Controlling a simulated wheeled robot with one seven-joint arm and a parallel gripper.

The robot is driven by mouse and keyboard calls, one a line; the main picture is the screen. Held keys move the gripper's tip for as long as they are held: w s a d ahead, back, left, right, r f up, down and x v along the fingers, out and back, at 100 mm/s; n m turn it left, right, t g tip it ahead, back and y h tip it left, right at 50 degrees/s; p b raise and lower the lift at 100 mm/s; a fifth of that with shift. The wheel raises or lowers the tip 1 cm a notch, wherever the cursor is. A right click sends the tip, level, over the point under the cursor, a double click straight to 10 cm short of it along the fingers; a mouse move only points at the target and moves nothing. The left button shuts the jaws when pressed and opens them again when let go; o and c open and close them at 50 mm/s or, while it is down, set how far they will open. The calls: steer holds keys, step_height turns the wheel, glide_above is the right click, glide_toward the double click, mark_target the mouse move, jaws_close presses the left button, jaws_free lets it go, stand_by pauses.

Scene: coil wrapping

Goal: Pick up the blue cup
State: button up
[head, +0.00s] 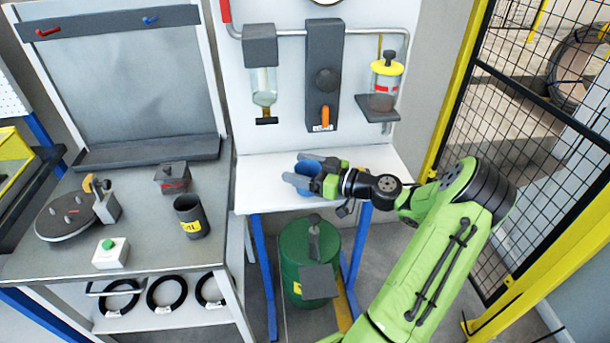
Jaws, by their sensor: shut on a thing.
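A blue cup (307,168) is on or just above the small white table (262,172) in the head view. My gripper (300,170) reaches in from the right, with its grey fingers on either side of the cup. The gripper is shut on the cup. The fingers hide part of the cup's wall, and I cannot tell whether its base touches the table.
A dark cup with a yellow label (190,216) stands on the grey bench (140,185) at left. A dispenser panel (322,75) rises behind the white table. A green drum (293,250) stands below it. A mesh fence (510,130) is at right.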

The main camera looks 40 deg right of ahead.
step_height(320, 180, up, 7)
steer(key=p, duration=0.1)
steer(key=s+a+b, duration=0.6)
steer(key=s+a, duration=0.5)
steer(key=s, duration=0.5)
steer(key=shift+s+a+b, duration=0.2)
steer(key=shift+s+b, duration=0.05)
steer(key=shift+b, duration=0.1)
